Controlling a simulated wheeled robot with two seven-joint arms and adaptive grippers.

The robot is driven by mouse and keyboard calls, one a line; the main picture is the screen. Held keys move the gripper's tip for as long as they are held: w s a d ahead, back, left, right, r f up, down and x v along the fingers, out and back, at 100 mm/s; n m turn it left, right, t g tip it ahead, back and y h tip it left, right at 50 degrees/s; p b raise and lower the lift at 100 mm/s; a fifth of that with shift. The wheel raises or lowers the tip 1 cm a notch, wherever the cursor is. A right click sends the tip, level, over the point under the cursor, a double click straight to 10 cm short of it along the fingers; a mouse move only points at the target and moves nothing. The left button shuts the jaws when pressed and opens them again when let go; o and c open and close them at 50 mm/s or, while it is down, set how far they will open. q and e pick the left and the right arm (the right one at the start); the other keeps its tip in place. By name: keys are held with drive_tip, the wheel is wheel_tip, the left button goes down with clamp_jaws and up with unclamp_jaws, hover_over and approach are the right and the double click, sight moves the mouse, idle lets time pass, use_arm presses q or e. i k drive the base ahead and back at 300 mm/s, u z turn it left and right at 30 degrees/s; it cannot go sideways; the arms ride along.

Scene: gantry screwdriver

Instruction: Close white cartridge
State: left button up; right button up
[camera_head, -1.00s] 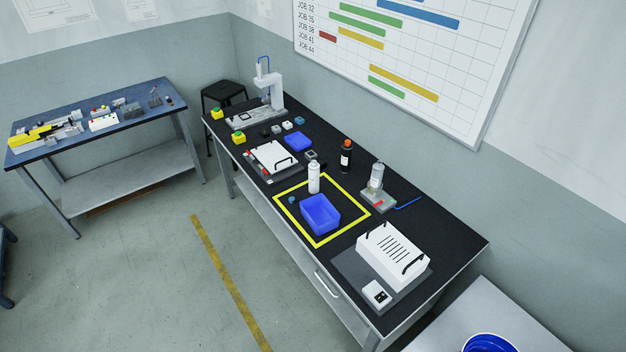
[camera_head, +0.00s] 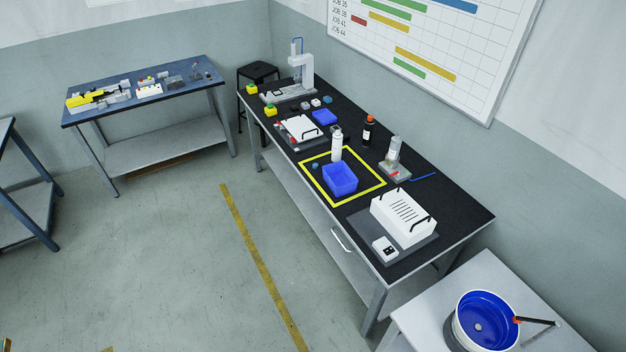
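The white cartridge (camera_head: 337,146) stands upright inside the yellow taped square (camera_head: 376,190) on the black-topped bench. A blue open bin (camera_head: 340,179) stands just in front of it. A small round teal piece (camera_head: 315,166) lies to the left of the cartridge; it may be a cap, but it is too small to tell. Whether the cartridge's top is open or covered is also too small to tell. Neither of my grippers is in view.
A black bottle with an orange top (camera_head: 368,131), a clear container on a grey stand (camera_head: 394,156) and a white vented box (camera_head: 403,218) share the bench. A side table (camera_head: 410,318) with a blue bowl (camera_head: 487,322) is at lower right. Open floor (camera_head: 170,260) lies left.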

sight(336, 147)
drive_tip(key=u, duration=0.95)
drive_tip(key=i, duration=0.9)
drive_tip(key=u, duration=0.6)
drive_tip(key=i, duration=0.8)
drive_tip(key=z, duration=1)
drive_tip(key=i, duration=0.8)
drive_tip(key=z, duration=0.9)
